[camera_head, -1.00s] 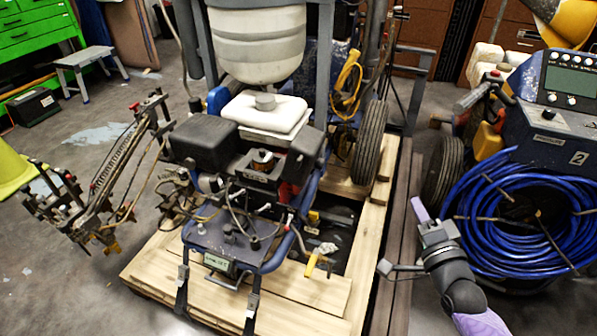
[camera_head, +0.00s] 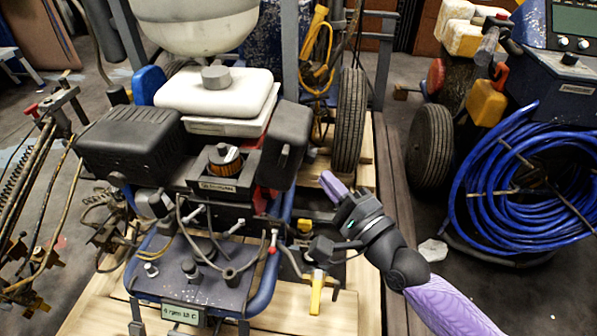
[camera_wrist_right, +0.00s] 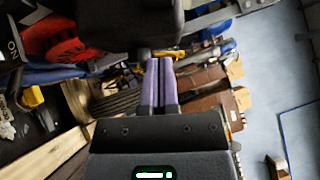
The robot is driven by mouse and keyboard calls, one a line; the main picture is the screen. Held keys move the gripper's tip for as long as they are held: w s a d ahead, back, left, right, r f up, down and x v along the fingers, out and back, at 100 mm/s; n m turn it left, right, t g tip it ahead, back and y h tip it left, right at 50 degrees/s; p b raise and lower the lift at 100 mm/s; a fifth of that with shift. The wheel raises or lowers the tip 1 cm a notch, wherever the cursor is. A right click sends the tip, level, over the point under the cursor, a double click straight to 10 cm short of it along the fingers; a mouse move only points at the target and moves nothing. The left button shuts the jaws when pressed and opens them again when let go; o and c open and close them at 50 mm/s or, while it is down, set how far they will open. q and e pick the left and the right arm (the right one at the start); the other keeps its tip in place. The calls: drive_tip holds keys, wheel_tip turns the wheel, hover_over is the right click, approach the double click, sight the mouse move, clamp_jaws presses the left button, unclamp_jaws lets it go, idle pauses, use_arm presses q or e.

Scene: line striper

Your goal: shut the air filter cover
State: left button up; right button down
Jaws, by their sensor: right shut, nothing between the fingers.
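The air filter cover (camera_head: 288,142) is a black, boxy lid that stands open, swung out at the right of its housing (camera_head: 215,188). The orange round filter (camera_head: 224,160) is exposed inside the housing. My right gripper (camera_head: 328,180) is shut and empty, with purple fingers, just right of and below the cover; I cannot tell if it touches. In the right wrist view the closed fingers (camera_wrist_right: 160,65) point toward the underside of a dark block, apparently the cover (camera_wrist_right: 130,28). My left gripper is not in view.
A black ribbed box (camera_head: 130,145) is left of the filter and a white tank (camera_head: 216,92) behind it. A control panel with levers (camera_head: 205,262) stands in front. A tyre (camera_head: 349,122) is behind the cover. A blue hose coil (camera_head: 520,190) lies right, past bare floor.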

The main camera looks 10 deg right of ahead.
sight(292, 154)
drive_tip(key=w+a, duration=0.1)
drive_tip(key=w+a+r, duration=0.1)
drive_tip(key=a, duration=0.1)
drive_tip(key=shift+w+a, duration=0.1)
drive_tip(key=shift+w, duration=0.2)
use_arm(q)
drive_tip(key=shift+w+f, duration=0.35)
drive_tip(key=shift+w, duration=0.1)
use_arm(e)
drive_tip(key=shift+w+a+r, duration=0.15)
drive_tip(key=shift+w+a, duration=0.05)
drive_tip(key=shift+a, duration=0.3)
